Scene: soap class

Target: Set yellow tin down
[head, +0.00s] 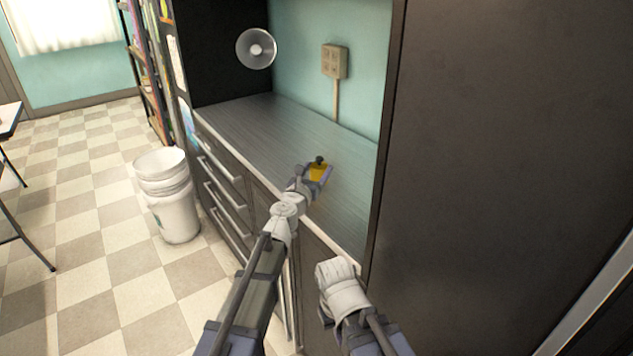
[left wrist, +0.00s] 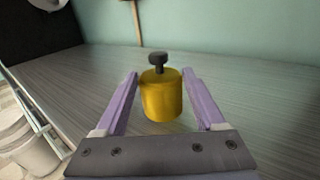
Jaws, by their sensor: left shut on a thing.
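The yellow tin (left wrist: 161,97) is a small yellow cylinder with a dark knob on top. It is upright between the two purple fingers of my left gripper (left wrist: 161,100) in the left wrist view. In the head view, the tin (head: 318,172) is at the end of my left arm, over the grey counter (head: 250,125). My left gripper (head: 317,177) is shut on it. I cannot tell whether its base touches the counter. My right arm is low in the head view, near the counter's front, and its fingertips are not visible.
The counter around the tin is bare. A tall dark cabinet (head: 500,150) stands at its right end. A wall outlet box (head: 335,62) and a round white object (head: 256,49) are behind. White buckets (head: 172,205) stand on the floor left of the drawers.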

